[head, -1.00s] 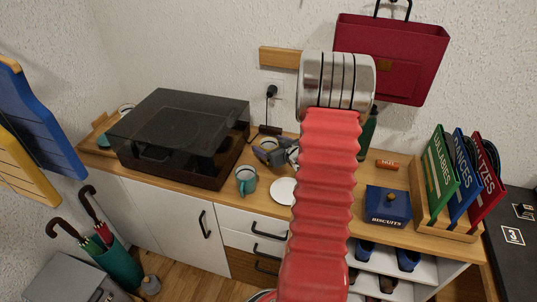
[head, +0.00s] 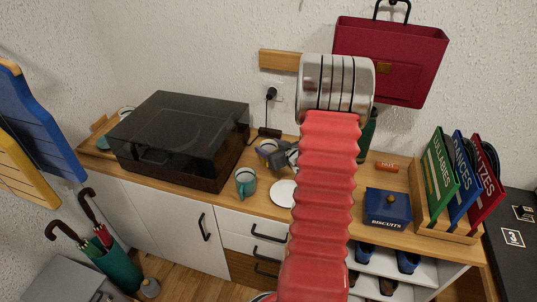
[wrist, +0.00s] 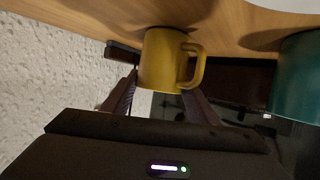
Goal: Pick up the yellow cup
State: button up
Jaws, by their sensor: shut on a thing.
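The yellow cup (wrist: 160,62) is between my gripper's two dark fingers (wrist: 158,98) in the wrist view, with its handle to the right. My gripper is shut on the cup. In the head view the cup (head: 267,146) shows small at the back of the wooden sideboard, partly hidden by my gripper (head: 277,156). I cannot tell whether the cup still touches the wood.
A teal mug (head: 245,181) stands in front and to the left; it also shows in the wrist view (wrist: 298,78). A white plate (head: 283,193) lies nearby. A record player (head: 180,135) is left, a blue biscuit tin (head: 387,208) right. The wall is close behind.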

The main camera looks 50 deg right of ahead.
notch_tip(320, 180, up, 10)
dwell(0.7)
jog(key=shift+s, duration=0.1)
dwell(0.5)
